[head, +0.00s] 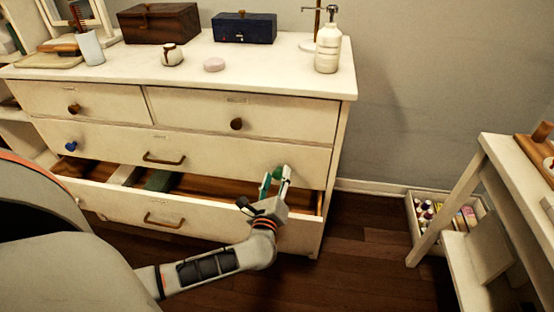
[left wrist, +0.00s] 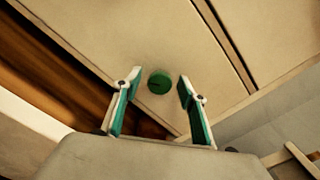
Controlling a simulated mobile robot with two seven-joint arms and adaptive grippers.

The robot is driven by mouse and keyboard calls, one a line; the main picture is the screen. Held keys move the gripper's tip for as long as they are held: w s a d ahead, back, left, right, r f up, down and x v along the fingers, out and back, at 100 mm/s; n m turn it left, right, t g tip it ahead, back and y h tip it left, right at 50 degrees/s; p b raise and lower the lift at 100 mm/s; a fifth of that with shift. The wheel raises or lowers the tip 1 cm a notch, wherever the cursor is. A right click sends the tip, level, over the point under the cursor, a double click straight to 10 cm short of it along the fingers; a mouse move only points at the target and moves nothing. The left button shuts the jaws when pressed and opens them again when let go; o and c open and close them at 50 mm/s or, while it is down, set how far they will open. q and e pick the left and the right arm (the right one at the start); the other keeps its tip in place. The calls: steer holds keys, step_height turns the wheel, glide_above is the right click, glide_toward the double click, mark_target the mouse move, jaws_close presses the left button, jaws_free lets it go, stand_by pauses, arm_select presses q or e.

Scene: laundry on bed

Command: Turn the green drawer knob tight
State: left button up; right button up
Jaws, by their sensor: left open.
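The green drawer knob (left wrist: 159,82) shows in the left wrist view as a round green disc with a dark slot-like mark, on a cream drawer front. My left gripper (left wrist: 158,100) is open, its two green-padded fingers on either side of the knob's position in the picture. Whether they touch it, I cannot tell. In the head view, my left gripper (head: 276,180) is at the right end of the middle drawer front (head: 220,153), and the knob is hard to tell from the green finger pads. My right gripper is not in view.
The bottom drawer (head: 110,199) stands open below my left gripper. A soap bottle (head: 328,48) stands on the dresser top. A side table (head: 500,150) and a crate of bottles (head: 412,214) are at right.

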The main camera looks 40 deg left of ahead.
arm_select(q)
steer(key=c, duration=1.1)
steer(key=shift+m, duration=0.3)
